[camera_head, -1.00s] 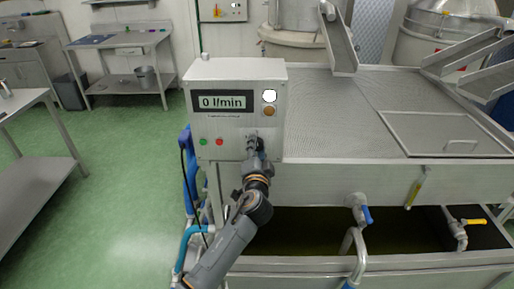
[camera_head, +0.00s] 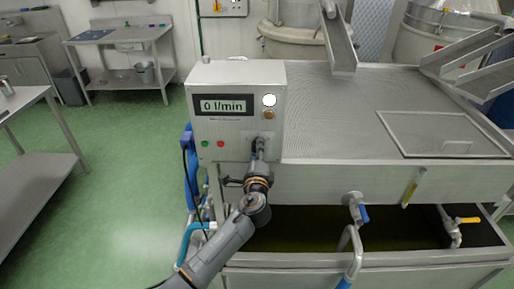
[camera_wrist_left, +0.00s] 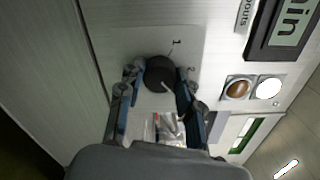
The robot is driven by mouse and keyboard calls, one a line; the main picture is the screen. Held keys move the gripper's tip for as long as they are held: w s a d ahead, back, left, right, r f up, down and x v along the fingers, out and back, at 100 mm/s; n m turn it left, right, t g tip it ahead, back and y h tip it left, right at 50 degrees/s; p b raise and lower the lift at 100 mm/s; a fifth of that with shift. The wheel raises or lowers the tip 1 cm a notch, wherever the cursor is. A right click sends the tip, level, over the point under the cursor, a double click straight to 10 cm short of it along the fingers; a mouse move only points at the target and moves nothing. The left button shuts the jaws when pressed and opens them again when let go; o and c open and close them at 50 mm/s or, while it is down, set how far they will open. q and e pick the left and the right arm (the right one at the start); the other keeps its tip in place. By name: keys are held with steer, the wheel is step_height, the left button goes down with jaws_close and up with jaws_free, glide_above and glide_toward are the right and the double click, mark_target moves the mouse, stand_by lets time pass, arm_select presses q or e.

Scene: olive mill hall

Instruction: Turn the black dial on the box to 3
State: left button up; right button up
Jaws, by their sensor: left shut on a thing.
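The grey metal box (camera_head: 236,132) stands at the left end of the tank, its display (camera_head: 223,107) reading 0 l/min. The black dial (camera_wrist_left: 160,73) is on its front, with a plate and the number 1 printed above it in the left wrist view. My left gripper (camera_wrist_left: 157,80) has one finger on each side of the dial and is shut on it. In the head view the left gripper (camera_head: 259,148) covers most of the dial. The dial's exact pointer setting is hard to read. My right gripper is not in view.
Blue hoses (camera_head: 190,165) hang at the box's left. The green floor (camera_head: 110,190) to the left is clear.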

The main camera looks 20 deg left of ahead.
arm_select(q)
steer(key=shift+m, duration=0.6)
steer(key=shift+p, duration=0.3)
steer(key=o, duration=1.2)
steer(key=shift+c, duration=0.2)
steer(key=v, duration=1.2)
